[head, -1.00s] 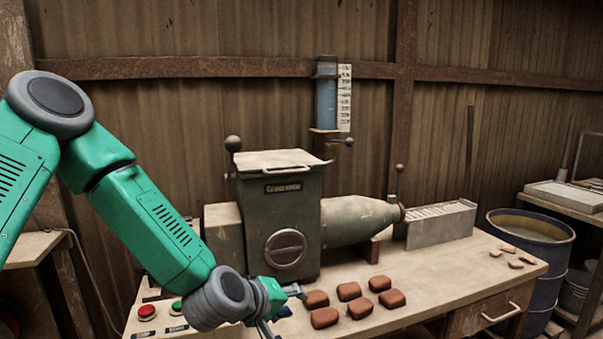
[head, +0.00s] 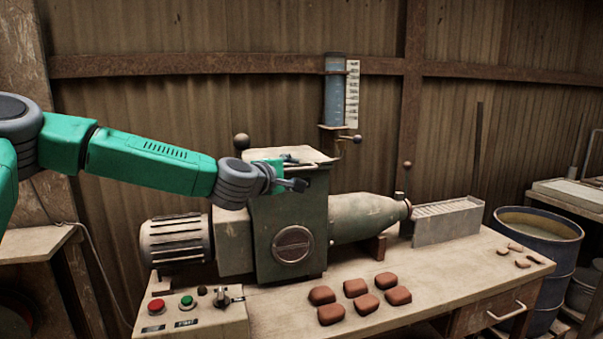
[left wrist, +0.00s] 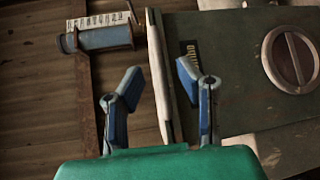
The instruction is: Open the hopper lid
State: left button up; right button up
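The hopper lid (head: 316,156) is a pale, worn plate lying flat and closed on top of the green hopper (head: 262,222). My left gripper (head: 298,172) is at the front of the lid and partly hides it and its handle. In the left wrist view my left gripper (left wrist: 160,85) is open, its blue-padded fingers spread apart. The lid's pale edge (left wrist: 156,60) runs between the fingers, with a gap on each side. The green hopper front (left wrist: 235,80) lies to the right. My right gripper is not in view.
A ball-topped lever (head: 241,142) stands left of the lid. A blue water cylinder (head: 334,102) hangs on the wall behind. Several red-brown clay pieces (head: 331,314) lie on the bench (head: 425,275). A control box with a red button (head: 156,306) is at the front left.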

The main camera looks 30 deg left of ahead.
aim_at(297, 170)
pick_arm(q)
jog(key=w, duration=0.1)
jog(key=w+a, duration=0.1)
jog(key=w+f, duration=0.1)
jog(key=w, duration=0.1)
jog(key=shift+w+a, duration=0.1)
jog(key=shift+a, duration=0.3)
jog(key=shift+w+d+r, duration=0.1)
jog(key=shift+d+r, duration=0.05)
jog(key=shift+d, duration=0.6)
jog(key=shift+c, duration=0.5)
grip_shut()
jog(key=shift+a, duration=0.15)
jog(key=shift+a, duration=0.1)
